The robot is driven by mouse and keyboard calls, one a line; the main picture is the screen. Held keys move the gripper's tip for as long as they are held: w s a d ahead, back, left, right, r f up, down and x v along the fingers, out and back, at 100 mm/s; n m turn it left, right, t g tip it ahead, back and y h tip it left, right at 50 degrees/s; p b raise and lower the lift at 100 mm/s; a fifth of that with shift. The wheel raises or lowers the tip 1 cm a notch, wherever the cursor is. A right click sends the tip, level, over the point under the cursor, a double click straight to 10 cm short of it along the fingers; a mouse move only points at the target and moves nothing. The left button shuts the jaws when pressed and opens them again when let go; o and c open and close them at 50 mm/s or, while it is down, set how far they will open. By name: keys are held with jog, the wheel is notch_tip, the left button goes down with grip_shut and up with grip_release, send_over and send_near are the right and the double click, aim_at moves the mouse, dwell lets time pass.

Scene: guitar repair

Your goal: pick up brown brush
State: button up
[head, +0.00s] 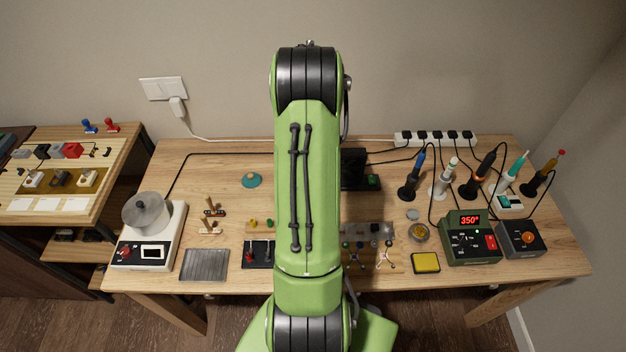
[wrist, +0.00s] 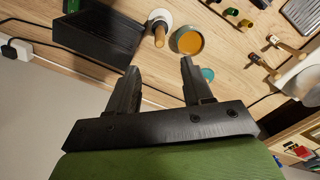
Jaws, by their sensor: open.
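In the wrist view, a brown wooden handle (wrist: 160,36) with a pale round part at its far end looks like the brown brush. It is beyond my gripper, roughly in line with the gap between the fingers. My gripper (wrist: 160,65) is open, its two black fingers apart with nothing between them. In the head view my green arm hides this brush and my gripper.
A black box (wrist: 95,35) stands left of the handle, and a teal dish (wrist: 187,40) with an orange inside is close on its right. A teal piece (head: 251,180), small wooden pieces (head: 211,229) and a hot plate (head: 147,240) stand left on the workbench (head: 190,165).

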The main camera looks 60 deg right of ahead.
notch_tip(320, 180, down, 8)
jog(key=shift+d+f+b, duration=0.1)
jog(key=shift+f+b, duration=0.05)
jog(key=shift+b, duration=0.25)
jog(key=f, duration=0.5)
jog(key=shift+s, duration=0.25)
jog(key=shift+f, duration=0.4)
jog(key=shift+r, duration=0.1)
grip_shut()
